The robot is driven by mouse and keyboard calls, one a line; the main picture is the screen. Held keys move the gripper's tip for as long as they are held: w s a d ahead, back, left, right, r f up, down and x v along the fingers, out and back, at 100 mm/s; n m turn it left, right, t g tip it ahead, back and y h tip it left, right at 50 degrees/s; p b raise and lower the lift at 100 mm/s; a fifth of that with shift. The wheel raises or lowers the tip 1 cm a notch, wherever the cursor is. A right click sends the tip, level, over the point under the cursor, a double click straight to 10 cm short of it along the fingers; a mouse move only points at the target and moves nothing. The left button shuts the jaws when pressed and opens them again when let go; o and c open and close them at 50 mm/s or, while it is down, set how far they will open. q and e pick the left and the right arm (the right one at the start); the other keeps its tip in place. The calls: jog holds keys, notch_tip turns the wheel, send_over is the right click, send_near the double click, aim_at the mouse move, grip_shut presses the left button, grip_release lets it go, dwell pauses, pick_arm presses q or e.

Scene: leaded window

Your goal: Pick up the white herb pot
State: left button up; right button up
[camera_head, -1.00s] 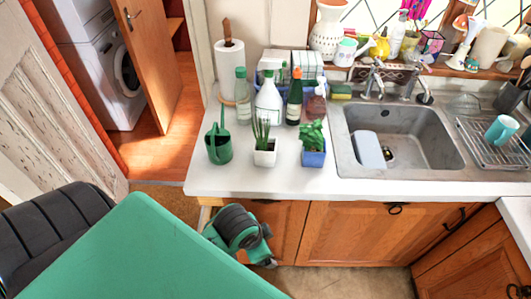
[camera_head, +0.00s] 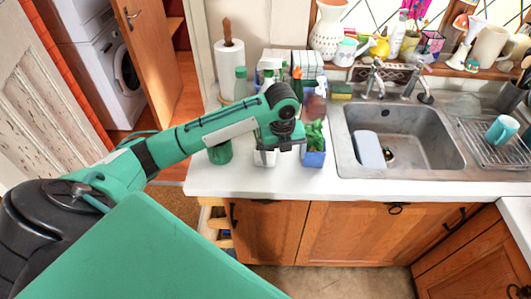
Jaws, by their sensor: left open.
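The white herb pot (camera_head: 264,158) stands on the white counter near its front edge. Its upper part and plant are mostly hidden behind my left arm and gripper. My left gripper (camera_head: 284,145) is open and appears in front of or just above the pot. I cannot tell whether it touches it. My right gripper is out of view.
A blue herb pot (camera_head: 314,158) stands close on the right, and a green watering can (camera_head: 220,152) on the left. Bottles and a paper towel roll (camera_head: 230,70) stand behind. The sink (camera_head: 400,137) lies to the right. The counter's front left is clear.

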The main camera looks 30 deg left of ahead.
pick_arm(q)
jog(key=w+a+r+m, duration=0.3)
jog(key=w+a+r, duration=0.1)
jog(key=a+r, duration=0.4)
jog(key=shift+g+y, duration=0.3)
notch_tip(320, 180, down, 9)
jog(key=shift+r+p, duration=0.15)
jog(key=shift+p, duration=1)
jog(key=shift+s+a+f+p, duration=0.1)
jog(key=shift+f+p, duration=0.4)
jog(key=f+p, duration=0.1)
jog(key=f, duration=0.2)
jog(key=shift+s+a+f+p, duration=0.15)
jog(key=shift+a+f+p, duration=0.1)
jog(key=shift+p, duration=0.1)
jog(key=shift+d+f, duration=0.1)
jog(key=shift+f, duration=0.35)
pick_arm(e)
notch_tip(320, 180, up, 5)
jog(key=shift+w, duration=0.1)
pick_arm(q)
jog(key=shift+c, duration=0.4)
jog(key=c, duration=1.2)
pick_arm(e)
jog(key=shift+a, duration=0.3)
pick_arm(q)
jog(key=shift+r, duration=0.15)
jog(key=shift+c, duration=0.2)
